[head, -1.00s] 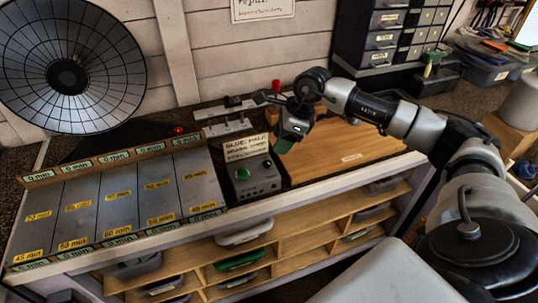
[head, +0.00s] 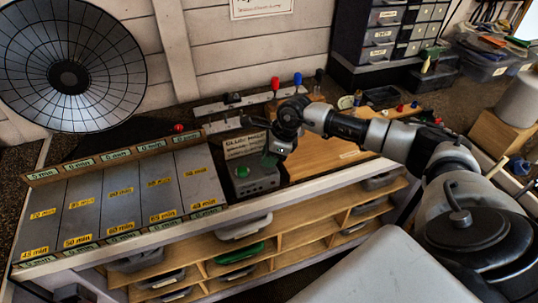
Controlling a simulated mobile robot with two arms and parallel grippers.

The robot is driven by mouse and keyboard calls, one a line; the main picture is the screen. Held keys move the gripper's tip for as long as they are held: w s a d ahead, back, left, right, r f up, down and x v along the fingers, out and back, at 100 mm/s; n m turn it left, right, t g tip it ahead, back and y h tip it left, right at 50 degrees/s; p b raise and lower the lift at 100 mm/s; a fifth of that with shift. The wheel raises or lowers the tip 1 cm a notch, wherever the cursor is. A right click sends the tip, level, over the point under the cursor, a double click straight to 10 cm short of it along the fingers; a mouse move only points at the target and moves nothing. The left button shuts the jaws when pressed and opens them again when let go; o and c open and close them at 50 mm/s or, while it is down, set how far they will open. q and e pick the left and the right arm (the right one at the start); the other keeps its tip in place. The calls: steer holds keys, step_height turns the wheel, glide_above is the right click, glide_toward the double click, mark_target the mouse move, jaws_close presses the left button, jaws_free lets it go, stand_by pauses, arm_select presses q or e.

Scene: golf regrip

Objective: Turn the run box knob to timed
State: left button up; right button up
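The run box is a small grey box (head: 253,180) with a green button (head: 242,172) on top. It stands at the front of the bench, right of the grey lane board. A small dark part near its back right may be the knob, but its setting is too small to read. A lettered card (head: 243,144) stands behind the box. My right gripper (head: 256,123) is above and behind the box, beside the card, with dark fingers extending left. It appears empty, and its finger gap cannot be made out. My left gripper is not visible.
A grey board (head: 118,195) with yellow minute labels lies to the left. Behind stands a rack (head: 205,109) with red, blue and black-handled tools. A wooden board (head: 325,152) lies right of the box. A round dish (head: 68,76) stands at back left.

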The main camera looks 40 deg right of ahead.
steer(key=c, duration=0.4)
steer(key=shift+o, duration=0.2)
steer(key=shift+s+f+m+t+h+b, duration=0.1)
steer(key=shift+m+t+h+b, duration=0.35)
steer(key=shift+m, duration=0.75)
steer(key=shift+a+m+t+h+b, duration=0.1)
steer(key=shift+m+t+h+b, duration=0.15)
steer(key=shift+m+b, duration=0.65)
steer(key=shift+m+p, duration=0.3)
steer(key=shift+m, duration=0.1)
steer(key=o, duration=0.9)
steer(key=b+v, duration=0.3)
steer(key=v, duration=0.8)
